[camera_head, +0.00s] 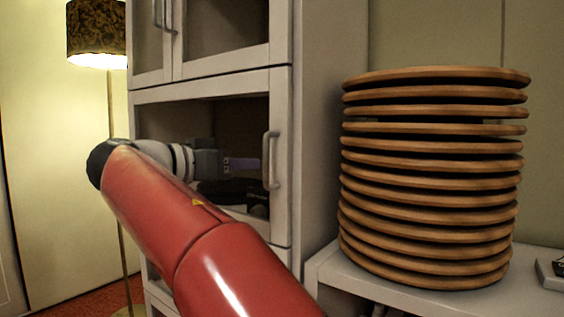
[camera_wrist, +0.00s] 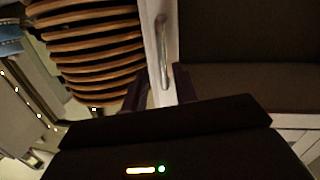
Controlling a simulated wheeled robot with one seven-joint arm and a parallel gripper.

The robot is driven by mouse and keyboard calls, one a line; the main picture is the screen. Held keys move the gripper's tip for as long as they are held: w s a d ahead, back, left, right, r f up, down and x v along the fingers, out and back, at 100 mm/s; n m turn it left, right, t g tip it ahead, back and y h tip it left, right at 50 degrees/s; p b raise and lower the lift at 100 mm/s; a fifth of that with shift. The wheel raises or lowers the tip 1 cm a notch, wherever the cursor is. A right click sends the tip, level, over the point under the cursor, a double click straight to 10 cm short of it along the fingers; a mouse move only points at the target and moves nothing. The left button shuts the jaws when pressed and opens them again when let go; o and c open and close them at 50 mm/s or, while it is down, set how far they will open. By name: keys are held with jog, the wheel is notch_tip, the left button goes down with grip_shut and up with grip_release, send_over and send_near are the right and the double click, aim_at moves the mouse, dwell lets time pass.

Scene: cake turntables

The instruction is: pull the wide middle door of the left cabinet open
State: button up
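The left cabinet (camera_head: 325,130) is pale grey-white. Its wide middle door (camera_head: 281,105) has a pale frame around a dark pane and looks closed. A vertical metal bar handle (camera_head: 271,160) sits on the door's right edge; it also shows in the wrist view (camera_wrist: 164,45). My gripper (camera_head: 254,165) is in front of the door, pointing right, close to the handle. In the wrist view its two dark fingers (camera_wrist: 162,84) are spread apart, with the handle's lower end in line with the gap between them. I cannot tell whether they touch it.
A tall stack of round wooden boards (camera_head: 430,190) stands on a low white unit (camera_head: 420,298) right of the cabinet. A lit floor lamp (camera_head: 96,35) stands at the left. Upper doors (camera_head: 228,65) are above the middle door. Dark shapes below my gripper are unclear.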

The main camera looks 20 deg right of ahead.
jog(key=a+r+m+h, duration=0.1)
jog(key=r+m, duration=0.1)
send_over(266, 186)
jog(key=shift+w+d+f, duration=0.1)
jog(key=shift+w, duration=0.2)
grip_shut()
